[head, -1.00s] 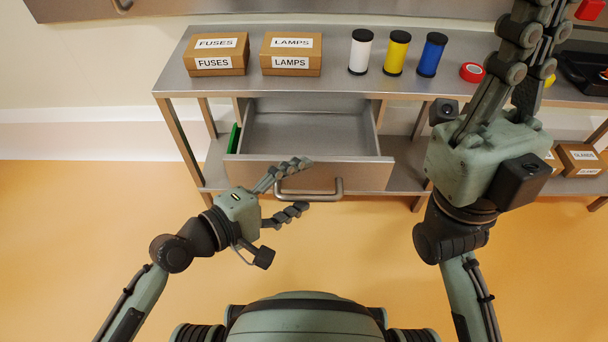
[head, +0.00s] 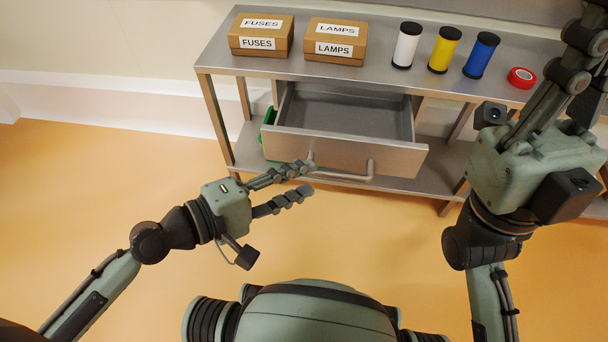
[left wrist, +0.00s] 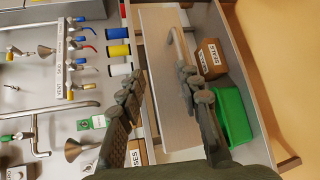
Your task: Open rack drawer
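The rack drawer (head: 345,110) is pulled out below the steel worktop, and its empty-looking interior shows. Its bar handle (head: 345,178) is on the front panel (head: 350,153). My left gripper (head: 310,179) is open in front of the drawer, with its fingertips at the handle's left end. Whether they touch it cannot be told. In the left wrist view my fingers (left wrist: 160,88) are spread with nothing held between them, and the handle (left wrist: 181,48) shows just past the right-hand finger. My right gripper (head: 572,75) is raised over the worktop's right side, its fingertips cut off by the frame.
The worktop (head: 225,66) carries a fuses box (head: 260,43), a lamps box (head: 336,50), white (head: 407,45), yellow (head: 444,50) and blue (head: 481,55) cylinders and a red tape roll (head: 521,77). A green bin (head: 268,122) is on the lower shelf. Floor left is clear.

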